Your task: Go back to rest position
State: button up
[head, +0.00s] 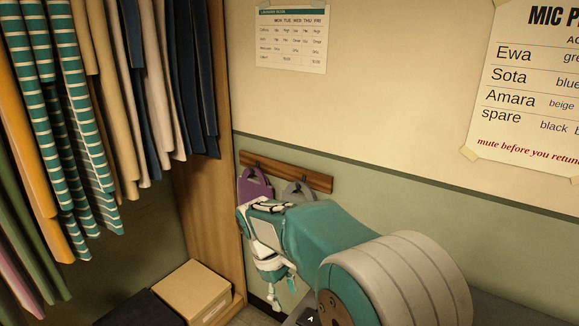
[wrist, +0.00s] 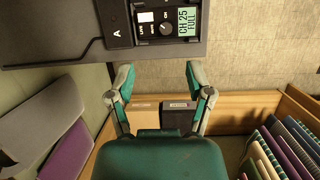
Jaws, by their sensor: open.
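My gripper (wrist: 158,75) is open and empty in the wrist view, its two fingers spread apart. Beyond the fingertips, at the top of the wrist view, a dark device (wrist: 166,22) with a small green display reading "CH 25 FULL" sits in a dark grey surface (wrist: 50,38) beside a letter "A". The fingers look apart from the device. In the head view my arm reaches away from the lower right, with my gripper (head: 276,290) pointing down near the wall; its fingertips are partly hard to make out.
Clothes (head: 70,130) hang at the left. Purple (head: 255,186) and grey (head: 298,190) items hang from a wooden hook rail (head: 286,172). Wall sheets show a timetable (head: 291,38) and a mic list (head: 530,85).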

jog(key=s+d+r+m+t+y, duration=0.1)
jog(key=s+d+r+m+t, duration=0.2)
jog(key=s+d+r+m, duration=0.2)
jog(key=s+d+r+m+t+y, duration=0.2)
jog(key=s+d+r+m+t, duration=0.2)
jog(key=s+d, duration=0.8)
jog(key=s+m, duration=0.1)
jog(key=s, duration=0.3)
jog(key=shift+r+m, duration=0.4)
